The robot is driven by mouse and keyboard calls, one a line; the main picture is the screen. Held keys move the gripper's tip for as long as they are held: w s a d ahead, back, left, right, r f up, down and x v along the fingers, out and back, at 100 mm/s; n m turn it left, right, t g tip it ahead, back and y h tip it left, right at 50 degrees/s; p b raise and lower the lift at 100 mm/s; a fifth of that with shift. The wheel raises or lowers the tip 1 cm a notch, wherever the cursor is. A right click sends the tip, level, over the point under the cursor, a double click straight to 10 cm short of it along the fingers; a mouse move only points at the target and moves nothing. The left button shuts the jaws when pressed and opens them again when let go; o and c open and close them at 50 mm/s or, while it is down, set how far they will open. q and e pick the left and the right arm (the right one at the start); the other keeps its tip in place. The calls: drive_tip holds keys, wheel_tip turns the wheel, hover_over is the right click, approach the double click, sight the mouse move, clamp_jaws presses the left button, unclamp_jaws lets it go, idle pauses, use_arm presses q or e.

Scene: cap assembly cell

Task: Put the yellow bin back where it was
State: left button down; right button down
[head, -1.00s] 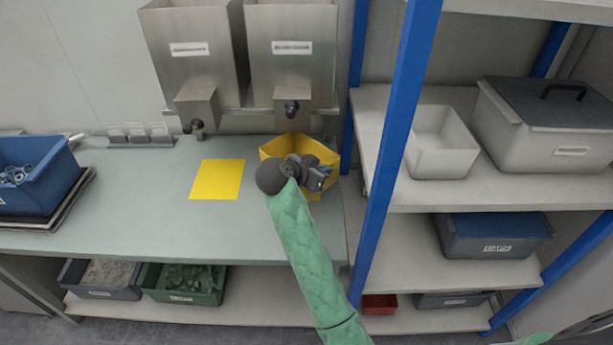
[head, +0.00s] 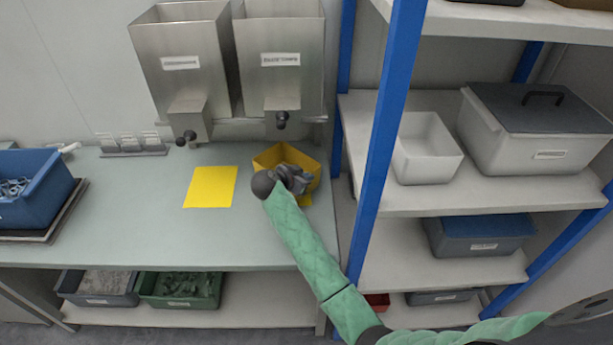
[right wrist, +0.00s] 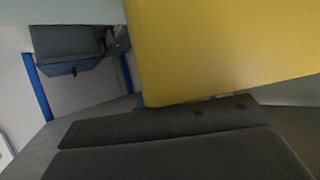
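The yellow bin (head: 266,157) is at the back right of the workbench, below the right metal dispenser. My right gripper (head: 304,180) is at the bin's near side and hides part of it. In the right wrist view a yellow bin wall (right wrist: 225,45) fills the upper right and meets the dark finger; the gripper looks shut on it. Whether the bin touches the bench is hidden. A piece of a yellow mat (head: 306,201) shows just in front of the bin. Another yellow mat (head: 210,187) lies bare to the left. My left gripper is out of view.
Two metal dispensers (head: 183,85) hang above the bench. A blue post (head: 385,130) of the shelf rack stands close to the right. A white bin (head: 426,170) and a lidded grey box are on the rack. A blue bin (head: 40,200) is far left; the middle of the bench is clear.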

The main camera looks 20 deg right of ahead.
drive_tip(key=shift+f, duration=0.35)
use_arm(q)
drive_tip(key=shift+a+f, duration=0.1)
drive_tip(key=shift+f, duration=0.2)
use_arm(e)
drive_tip(key=c, duration=2)
unclamp_jaws()
drive_tip(key=shift+f, duration=0.1)
drive_tip(key=shift+c, duration=0.2)
drive_tip(key=o, duration=0.4)
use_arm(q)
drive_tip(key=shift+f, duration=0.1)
